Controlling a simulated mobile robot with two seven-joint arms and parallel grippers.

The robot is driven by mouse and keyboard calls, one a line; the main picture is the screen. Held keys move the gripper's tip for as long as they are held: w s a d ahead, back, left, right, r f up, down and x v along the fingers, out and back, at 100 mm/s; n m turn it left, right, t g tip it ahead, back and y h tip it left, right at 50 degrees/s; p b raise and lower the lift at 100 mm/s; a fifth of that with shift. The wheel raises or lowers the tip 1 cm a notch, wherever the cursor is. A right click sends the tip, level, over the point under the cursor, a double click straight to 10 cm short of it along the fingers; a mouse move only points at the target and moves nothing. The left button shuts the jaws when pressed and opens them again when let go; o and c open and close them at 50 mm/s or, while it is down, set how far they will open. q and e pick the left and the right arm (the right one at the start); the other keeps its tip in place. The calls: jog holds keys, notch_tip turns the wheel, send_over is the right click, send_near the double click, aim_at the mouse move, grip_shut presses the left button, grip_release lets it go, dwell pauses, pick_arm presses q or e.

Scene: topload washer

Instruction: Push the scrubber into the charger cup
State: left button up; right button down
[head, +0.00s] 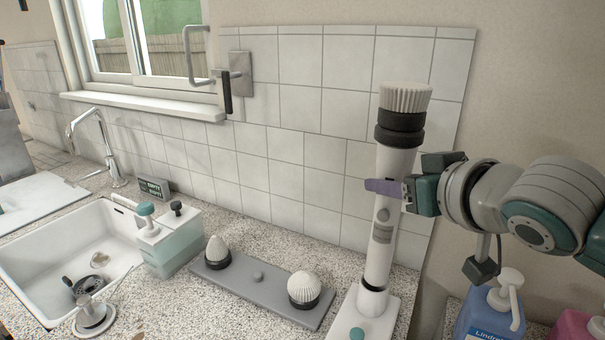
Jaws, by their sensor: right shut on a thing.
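The scrubber (382,228) is a tall white cylinder standing about upright, with a black collar and a pale ribbed brush head (405,98) on top. My right gripper (385,188) comes in from the right and is shut on the scrubber's upper body, below the collar. The white charger (383,317), with a teal button, stands on the counter under the scrubber. The scrubber's lower end is at the charger, where a dark ring shows. I cannot tell how deep it sits in the cup. My left gripper is not in view.
A grey tray (258,294) with two spare brush heads lies left of the charger. A soap dispenser (172,245) and sink (65,255) are further left. Blue (487,312) and pink (577,326) bottles stand at the lower right. The tiled wall (300,160) is close behind.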

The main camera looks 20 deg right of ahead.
aim_at(393, 225)
jog(key=shift+f+b, duration=1)
jog(key=shift+f, duration=0.3)
jog(key=shift+f+b, duration=0.4)
jog(key=shift+f, duration=0.15)
jog(key=shift+f+b, duration=1)
jog(key=shift+f, duration=0.45)
jog(key=c, duration=0.5)
grip_release()
jog(key=shift+c, duration=0.2)
jog(key=shift+o, duration=1.4)
jog(key=shift+f, duration=0.1)
jog(key=v, duration=1)
